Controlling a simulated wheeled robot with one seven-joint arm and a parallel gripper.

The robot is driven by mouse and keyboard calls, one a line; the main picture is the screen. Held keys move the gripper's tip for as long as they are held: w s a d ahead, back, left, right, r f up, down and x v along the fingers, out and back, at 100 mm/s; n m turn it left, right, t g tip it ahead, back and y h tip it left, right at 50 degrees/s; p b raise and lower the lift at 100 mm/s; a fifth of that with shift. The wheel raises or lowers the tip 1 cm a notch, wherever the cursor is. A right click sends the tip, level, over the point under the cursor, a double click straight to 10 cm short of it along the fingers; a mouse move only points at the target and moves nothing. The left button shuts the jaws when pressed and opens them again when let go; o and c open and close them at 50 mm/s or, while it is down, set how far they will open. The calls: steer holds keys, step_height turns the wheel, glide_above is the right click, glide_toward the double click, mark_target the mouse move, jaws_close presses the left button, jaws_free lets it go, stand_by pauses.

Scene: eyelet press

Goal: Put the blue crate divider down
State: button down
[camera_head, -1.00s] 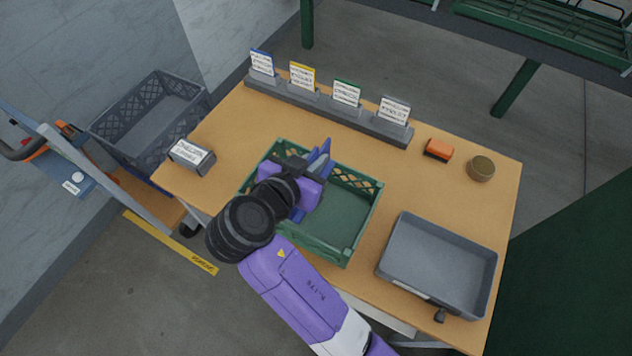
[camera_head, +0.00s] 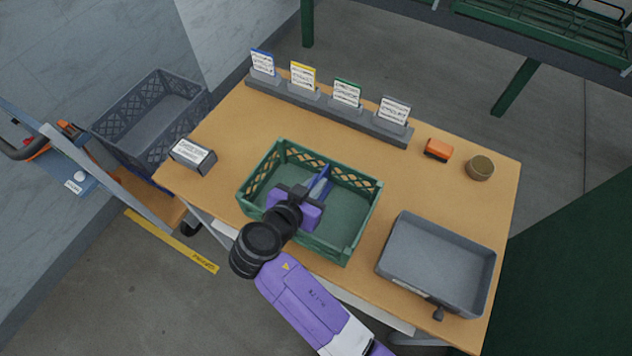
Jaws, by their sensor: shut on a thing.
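The blue divider (camera_head: 320,186) is a thin upright panel, seen partly above and beyond my gripper. My gripper (camera_head: 312,192) is purple and dark, and it is shut on the divider inside the outline of the green crate (camera_head: 367,212). The divider runs across the crate's short direction, left of its middle. My gripper hides its near part and lower edge, so I cannot tell whether it touches the crate floor. The right part of the crate floor is bare.
A grey tray (camera_head: 440,258) stands at the right. An orange block (camera_head: 438,149) and a round tan pot (camera_head: 480,168) lie behind it. A label holder (camera_head: 193,155) stands at the left, and a card rack (camera_head: 330,110) at the back. A grey crate (camera_head: 150,115) is beyond the table's left edge.

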steer(key=shift+f, duration=0.15)
steer(key=c, duration=1.6)
jaws_free()
steer(key=shift+o, duration=0.2)
steer(key=shift+s+a+r, duration=0.1)
steer(key=shift+r, duration=0.15)
steer(key=b+v, duration=0.1)
steer(key=v, duration=1)
steer(key=shift+s+a+r, duration=0.1)
steer(key=shift+s+a, duration=0.1)
